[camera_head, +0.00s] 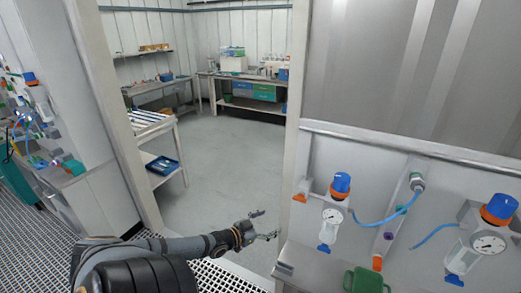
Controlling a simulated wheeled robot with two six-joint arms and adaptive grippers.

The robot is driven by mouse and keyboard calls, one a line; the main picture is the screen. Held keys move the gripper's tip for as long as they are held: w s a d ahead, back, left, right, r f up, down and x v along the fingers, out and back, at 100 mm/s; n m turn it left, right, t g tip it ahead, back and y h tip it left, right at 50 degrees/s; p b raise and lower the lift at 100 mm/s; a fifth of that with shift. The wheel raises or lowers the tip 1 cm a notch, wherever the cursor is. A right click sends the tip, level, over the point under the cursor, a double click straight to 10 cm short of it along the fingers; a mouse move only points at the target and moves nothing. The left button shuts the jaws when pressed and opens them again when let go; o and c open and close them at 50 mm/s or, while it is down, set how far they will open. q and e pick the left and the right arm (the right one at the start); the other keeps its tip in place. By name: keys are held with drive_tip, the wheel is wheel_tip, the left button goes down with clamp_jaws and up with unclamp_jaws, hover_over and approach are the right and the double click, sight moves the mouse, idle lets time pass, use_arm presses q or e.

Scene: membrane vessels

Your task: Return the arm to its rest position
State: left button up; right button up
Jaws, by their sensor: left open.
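My left arm comes in from the lower left, and its gripper (265,226) is open with nothing between its fingers. It hangs in front of the doorway, over the floor, to the left of the metal bench with the vessels. The gripper touches nothing that I can make out. My right gripper is not in the view.
Two clear vessels with blue and orange caps, a near one (333,215) and a right one (484,240), are on the right wall. A green container (366,281) stands on the bench below. A door post (293,130) is close right of the gripper. The room's floor (225,165) beyond is clear.

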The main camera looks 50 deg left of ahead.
use_arm(q)
drive_tip(key=shift+s+a+f+y, duration=0.3)
drive_tip(key=shift+s+a+f, duration=0.15)
drive_tip(key=shift+f, duration=0.25)
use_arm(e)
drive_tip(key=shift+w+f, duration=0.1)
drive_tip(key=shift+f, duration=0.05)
use_arm(q)
drive_tip(key=shift+d, duration=0.1)
